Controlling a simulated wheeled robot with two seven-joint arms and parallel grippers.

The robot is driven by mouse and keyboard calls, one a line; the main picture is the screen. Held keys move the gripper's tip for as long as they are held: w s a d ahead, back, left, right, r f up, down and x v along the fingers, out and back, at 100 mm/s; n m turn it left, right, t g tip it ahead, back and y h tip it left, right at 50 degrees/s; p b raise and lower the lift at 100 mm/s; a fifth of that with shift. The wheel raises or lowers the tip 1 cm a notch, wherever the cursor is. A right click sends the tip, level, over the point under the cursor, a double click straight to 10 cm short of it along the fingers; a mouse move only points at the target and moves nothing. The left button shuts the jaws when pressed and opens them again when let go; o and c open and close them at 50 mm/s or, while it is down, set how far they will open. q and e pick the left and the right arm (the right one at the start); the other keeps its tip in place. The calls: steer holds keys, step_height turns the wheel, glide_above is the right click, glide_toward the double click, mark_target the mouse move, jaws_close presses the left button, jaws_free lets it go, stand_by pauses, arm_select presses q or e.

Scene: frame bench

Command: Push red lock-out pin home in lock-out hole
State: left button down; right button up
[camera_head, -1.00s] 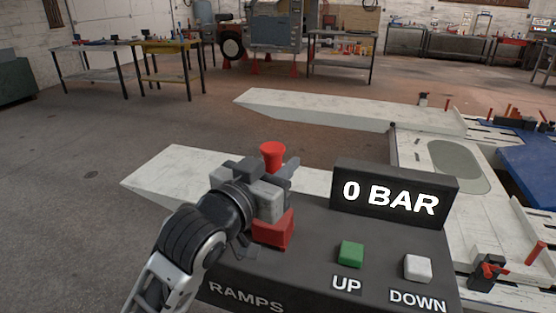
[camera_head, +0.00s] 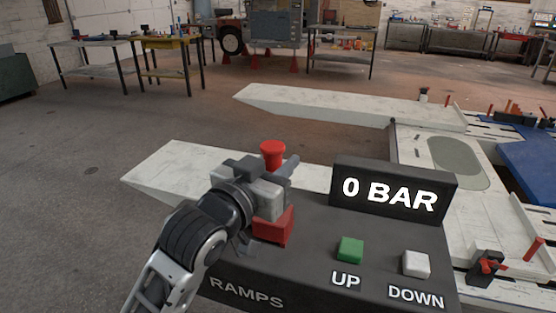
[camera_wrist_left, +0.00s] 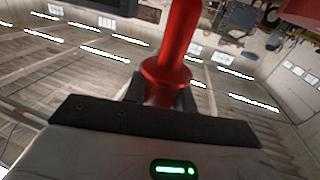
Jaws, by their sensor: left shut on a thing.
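The red lock-out pin (camera_head: 272,150) stands upright in my left gripper (camera_head: 276,184), its flared red head showing above the jaws. The gripper is shut on it, over the left end of the dark control console (camera_head: 318,257). In the left wrist view the red pin (camera_wrist_left: 176,45) rises from between the jaws, with a wide collar near them. A red block (camera_head: 273,227) sits on the console just below the gripper. The pin's lower end and the lock-out hole are hidden by the gripper, so I cannot tell how deep the pin sits. My right gripper is not in view.
The console carries a "0 BAR" display (camera_head: 391,190), a green UP button (camera_head: 350,249) and a white DOWN button (camera_head: 416,264). Pale ramps (camera_head: 345,108) lie behind it. Workbenches stand farther back. The floor at left is clear.

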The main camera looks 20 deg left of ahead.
arm_select(q)
steer(key=shift+p, duration=0.65)
stand_by(0.9)
stand_by(0.4)
steer(key=shift+f+b, duration=0.3)
steer(key=shift+f, duration=0.1)
steer(key=shift+f+b, duration=1.3)
steer(key=shift+f, duration=1)
steer(key=c, duration=1.1)
jaws_free()
steer(key=shift+r, duration=0.1)
steer(key=shift+c, duration=0.2)
steer(key=shift+o, duration=0.4)
